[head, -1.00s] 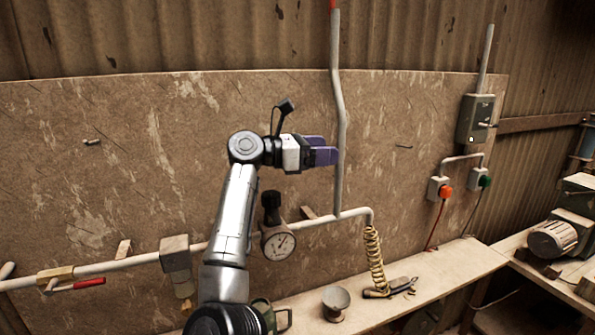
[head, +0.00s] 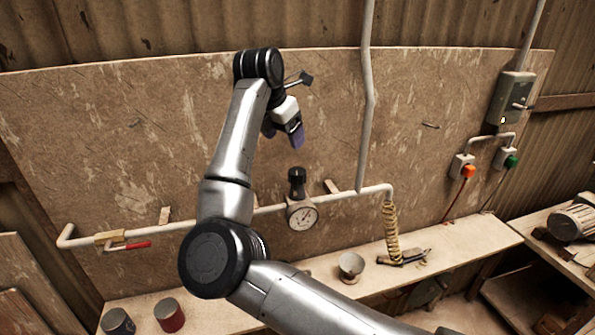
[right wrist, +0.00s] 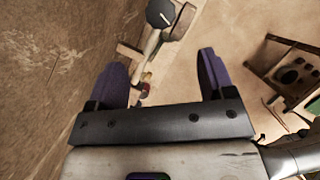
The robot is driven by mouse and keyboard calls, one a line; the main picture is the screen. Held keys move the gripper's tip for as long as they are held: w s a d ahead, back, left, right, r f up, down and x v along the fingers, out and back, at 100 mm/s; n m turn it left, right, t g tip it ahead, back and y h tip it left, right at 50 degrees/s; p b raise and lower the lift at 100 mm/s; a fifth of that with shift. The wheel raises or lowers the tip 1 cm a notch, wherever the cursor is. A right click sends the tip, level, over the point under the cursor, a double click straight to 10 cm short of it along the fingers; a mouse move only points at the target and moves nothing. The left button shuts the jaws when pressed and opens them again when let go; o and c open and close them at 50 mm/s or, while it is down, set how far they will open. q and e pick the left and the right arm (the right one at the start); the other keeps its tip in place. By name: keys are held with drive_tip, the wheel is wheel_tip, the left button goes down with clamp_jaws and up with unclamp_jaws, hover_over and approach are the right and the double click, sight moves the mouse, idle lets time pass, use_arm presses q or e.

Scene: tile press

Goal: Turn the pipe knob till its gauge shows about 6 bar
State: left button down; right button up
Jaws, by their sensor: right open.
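The black pipe knob (head: 297,182) stands on top of the regulator on the wall pipe, with the round white gauge (head: 303,216) just below it. The gauge faces me, but its numbers are too small to read. My right gripper (head: 284,136) is above the knob and slightly left of it, pointing down, open and empty. In the right wrist view the knob (right wrist: 160,14) shows at the top, with a pale mark on its black top, beyond the two spread purple fingers (right wrist: 162,62) and apart from them. My left gripper is out of view.
A vertical pipe (head: 367,110) rises right of the knob. A red valve lever (head: 128,246) sits on the pipe at left. Below are a shelf (head: 335,255) with a metal bowl (head: 351,266), a coiled hose (head: 391,235) and a red can (head: 169,315).

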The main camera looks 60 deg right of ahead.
sight(298, 171)
drive_tip(key=p+x, duration=0.1)
drive_tip(key=x, duration=1.2)
drive_tip(key=shift+s+d+f, duration=0.15)
drive_tip(key=shift+d+f, duration=0.1)
drive_tip(key=shift+f, duration=0.05)
drive_tip(key=shift+c, duration=0.2)
